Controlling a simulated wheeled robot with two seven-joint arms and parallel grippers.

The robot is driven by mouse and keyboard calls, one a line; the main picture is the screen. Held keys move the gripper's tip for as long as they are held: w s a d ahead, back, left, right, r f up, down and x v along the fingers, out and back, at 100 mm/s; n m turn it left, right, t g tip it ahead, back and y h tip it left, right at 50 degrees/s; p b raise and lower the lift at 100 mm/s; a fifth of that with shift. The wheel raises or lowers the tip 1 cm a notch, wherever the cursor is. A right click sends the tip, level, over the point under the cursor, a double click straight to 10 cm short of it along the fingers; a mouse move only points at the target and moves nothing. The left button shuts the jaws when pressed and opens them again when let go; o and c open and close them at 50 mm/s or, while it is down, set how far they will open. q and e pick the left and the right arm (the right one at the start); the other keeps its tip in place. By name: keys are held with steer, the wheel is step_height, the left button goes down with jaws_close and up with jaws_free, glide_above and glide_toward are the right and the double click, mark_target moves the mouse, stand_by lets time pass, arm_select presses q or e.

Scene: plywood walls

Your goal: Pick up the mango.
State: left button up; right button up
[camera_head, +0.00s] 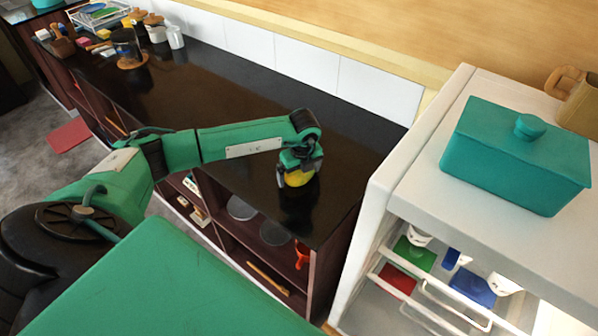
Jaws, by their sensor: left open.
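The mango (298,178) is a small yellow rounded thing at the right end of the dark countertop (225,95). My left gripper (297,174) is right over it, pointing down, with its fingers around or beside the mango; which of the two I cannot tell. The fingers are open. The gripper hides the mango's upper part. Whether the fingers touch it cannot be seen. My right gripper is not in view.
A white fridge-like cabinet (400,180) stands close on the right, with a teal lidded box (515,160) on top. White tiles (310,62) back the counter. Jars and a dish rack (100,14) crowd its far left end. The counter's middle is clear.

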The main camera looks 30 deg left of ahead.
arm_select(q)
steer(key=c, duration=0.8)
steer(key=shift+c, duration=0.3)
steer(key=shift+r, duration=0.2)
